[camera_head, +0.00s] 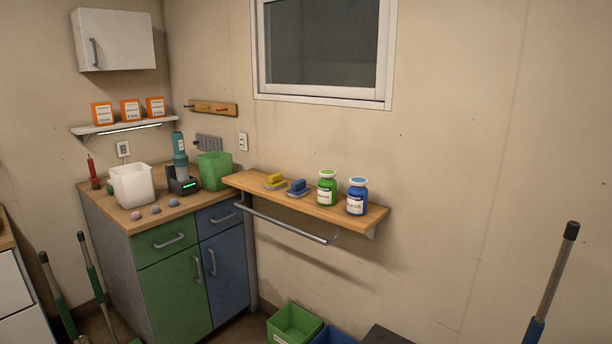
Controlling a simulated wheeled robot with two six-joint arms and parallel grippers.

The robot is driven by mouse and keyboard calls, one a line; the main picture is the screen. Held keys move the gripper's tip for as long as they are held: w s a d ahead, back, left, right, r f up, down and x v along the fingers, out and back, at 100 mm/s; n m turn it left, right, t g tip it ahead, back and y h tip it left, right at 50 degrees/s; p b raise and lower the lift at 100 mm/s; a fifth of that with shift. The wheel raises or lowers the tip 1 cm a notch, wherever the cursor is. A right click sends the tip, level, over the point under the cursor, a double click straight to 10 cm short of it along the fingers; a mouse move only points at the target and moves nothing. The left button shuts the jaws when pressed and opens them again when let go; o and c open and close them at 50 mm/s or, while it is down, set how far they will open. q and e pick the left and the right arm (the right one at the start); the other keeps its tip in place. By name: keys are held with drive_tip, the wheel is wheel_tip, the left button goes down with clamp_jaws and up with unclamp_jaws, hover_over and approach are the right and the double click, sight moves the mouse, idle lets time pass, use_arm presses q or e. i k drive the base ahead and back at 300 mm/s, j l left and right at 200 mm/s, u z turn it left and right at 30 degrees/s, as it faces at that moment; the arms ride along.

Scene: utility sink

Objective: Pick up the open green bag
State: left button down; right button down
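An open-topped green bag (215,172) stands upright at the back right of the wooden counter (150,221), against the wall. A teal-topped device in a dark stand (184,184) is just left of it and partly in front of its left edge. The bag's inside and base are mostly hidden. Neither of my grippers is in view.
A white open container (132,185) and several small balls (155,209) are on the counter. A wooden wall shelf (330,212) at right holds brushes, a green jar (327,189) and a blue jar (357,197). A green bin (293,326) is on the floor.

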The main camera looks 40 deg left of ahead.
sight(215, 166)
drive_tip(key=u, duration=1.75)
drive_tip(key=i, duration=0.1)
